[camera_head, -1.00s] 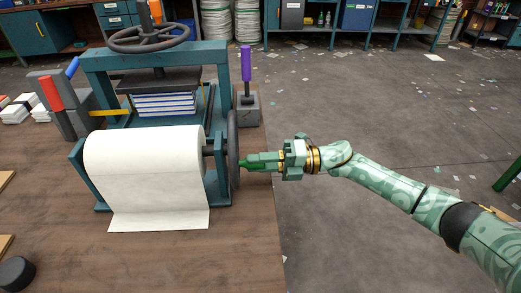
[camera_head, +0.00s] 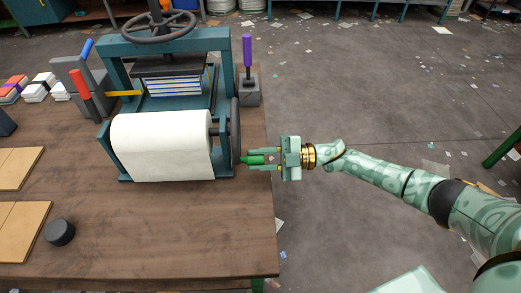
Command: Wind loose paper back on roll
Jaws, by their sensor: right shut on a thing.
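The white paper roll (camera_head: 162,146) sits in a teal stand on the wooden table. Its paper hangs down the front to about the foot of the stand, and no long flap lies on the table. A dark wheel (camera_head: 235,128) is on the roll's right end, with a green crank handle (camera_head: 252,160) sticking out to the right. My right gripper (camera_head: 262,160) is shut on the green handle, its fingers on either side of it. My left gripper is not in view.
Behind the roll stands a teal press (camera_head: 222,68) with a dark handwheel (camera_head: 158,27). A purple-handled tool (camera_head: 247,52) stands in a grey block. A black puck (camera_head: 59,232) and brown boards (camera_head: 24,228) lie at left.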

